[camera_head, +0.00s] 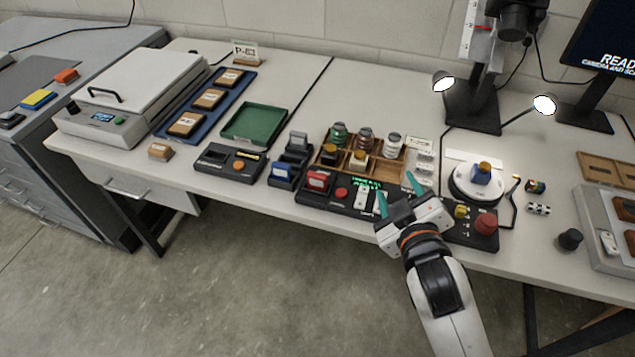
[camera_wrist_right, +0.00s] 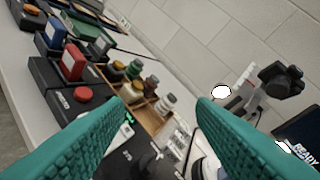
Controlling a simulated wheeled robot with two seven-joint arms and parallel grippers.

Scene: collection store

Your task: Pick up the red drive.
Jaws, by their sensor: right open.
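The red drive (camera_head: 318,180) stands upright in a black dock (camera_head: 340,197) near the front edge of the table. It also shows in the right wrist view (camera_wrist_right: 72,62), at the upper left. My right gripper (camera_head: 396,194) is open and empty, with teal fingers apart, to the right of the red drive and over the right end of the dock area. Nothing is between its fingertips in the right wrist view (camera_wrist_right: 160,108). My left gripper is not in view.
A blue drive dock (camera_head: 283,174) stands left of the red drive. A wooden rack (camera_head: 372,172) with several jars is behind. A red button (camera_head: 342,193) sits just right of the drive. A round turntable (camera_head: 477,187) and lamps stand to the right.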

